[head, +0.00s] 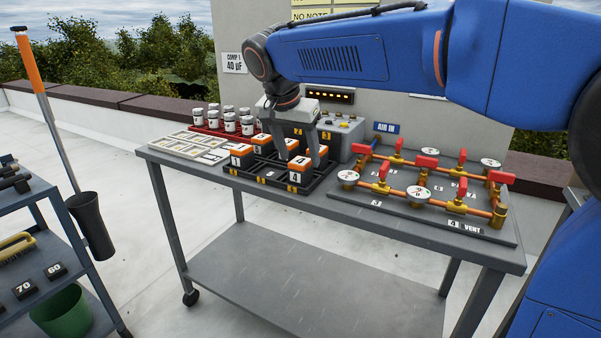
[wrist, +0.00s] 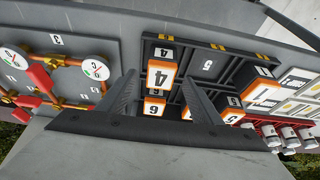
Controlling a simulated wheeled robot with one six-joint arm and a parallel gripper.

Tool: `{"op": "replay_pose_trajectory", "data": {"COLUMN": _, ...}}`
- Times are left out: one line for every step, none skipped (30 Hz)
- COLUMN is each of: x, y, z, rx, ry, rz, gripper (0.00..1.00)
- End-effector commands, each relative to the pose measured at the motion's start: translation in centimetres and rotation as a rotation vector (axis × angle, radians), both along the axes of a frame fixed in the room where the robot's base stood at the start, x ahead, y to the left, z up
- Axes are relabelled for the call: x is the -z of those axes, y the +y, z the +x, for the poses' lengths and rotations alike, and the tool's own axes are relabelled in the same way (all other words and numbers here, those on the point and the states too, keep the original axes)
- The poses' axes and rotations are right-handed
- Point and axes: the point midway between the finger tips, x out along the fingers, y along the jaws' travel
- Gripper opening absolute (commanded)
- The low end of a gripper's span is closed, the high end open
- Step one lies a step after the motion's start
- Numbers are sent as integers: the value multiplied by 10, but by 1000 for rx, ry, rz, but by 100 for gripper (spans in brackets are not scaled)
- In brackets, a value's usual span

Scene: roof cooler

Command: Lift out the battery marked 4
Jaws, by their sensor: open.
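The battery marked 4 (head: 300,174) is a block with an orange top, a dark body and a white label. It sits in the near right part of a black rack (head: 265,181). It also shows, upside down, in the wrist view (wrist: 160,74). My gripper (head: 302,161) is open above the rack, pointing down, with its fingers on either side of the battery's top in the head view. In the wrist view the two fingers (wrist: 158,82) are spread with the battery between them. I cannot tell whether they touch it.
A battery marked 1 (head: 240,156) and several others stand in the same rack, some close behind the fingers. A red tray of white jars (head: 230,122) is behind left. A pipe board with red valves (head: 425,190) is at right. A grey box (head: 338,135) stands behind.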

Motion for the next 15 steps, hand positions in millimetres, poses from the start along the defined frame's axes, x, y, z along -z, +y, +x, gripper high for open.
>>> {"op": "replay_pose_trajectory", "data": {"x": 8, "y": -1, "z": 2, "rx": 1, "ry": 3, "rz": -3, "gripper": 59}}
{"op": "replay_pose_trajectory", "data": {"x": 12, "y": -2, "z": 3, "rx": 1, "ry": 4, "rz": -2, "gripper": 59}}
{"op": "replay_pose_trajectory", "data": {"x": 17, "y": -2, "z": 5, "rx": 0, "ry": 3, "rz": -2, "gripper": 59}}
{"op": "replay_pose_trajectory", "data": {"x": 21, "y": -3, "z": 6, "rx": 1, "ry": 2, "rz": -2, "gripper": 59}}
{"op": "replay_pose_trajectory", "data": {"x": 24, "y": -4, "z": 7, "rx": 1, "ry": 2, "rz": -2, "gripper": 59}}
{"op": "replay_pose_trajectory", "data": {"x": 28, "y": -5, "z": 9, "rx": 1, "ry": 2, "rz": -2, "gripper": 59}}
{"op": "replay_pose_trajectory", "data": {"x": 31, "y": -5, "z": 10, "rx": 1, "ry": 2, "rz": -1, "gripper": 59}}
{"op": "replay_pose_trajectory", "data": {"x": 32, "y": -6, "z": 10, "rx": 1, "ry": 1, "rz": -2, "gripper": 59}}
{"op": "replay_pose_trajectory", "data": {"x": 34, "y": -6, "z": 11, "rx": 1, "ry": 1, "rz": -2, "gripper": 59}}
{"op": "replay_pose_trajectory", "data": {"x": 35, "y": -7, "z": 11, "rx": 1, "ry": 1, "rz": -2, "gripper": 59}}
{"op": "replay_pose_trajectory", "data": {"x": 36, "y": -7, "z": 12, "rx": 1, "ry": 1, "rz": -2, "gripper": 59}}
{"op": "replay_pose_trajectory", "data": {"x": 36, "y": -7, "z": 12, "rx": 0, "ry": 0, "rz": -1, "gripper": 59}}
{"op": "replay_pose_trajectory", "data": {"x": 36, "y": -7, "z": 12, "rx": 0, "ry": 0, "rz": -1, "gripper": 59}}
{"op": "replay_pose_trajectory", "data": {"x": 36, "y": -7, "z": 12, "rx": 0, "ry": 0, "rz": -1, "gripper": 59}}
{"op": "replay_pose_trajectory", "data": {"x": 36, "y": -7, "z": 12, "rx": 0, "ry": 0, "rz": -1, "gripper": 59}}
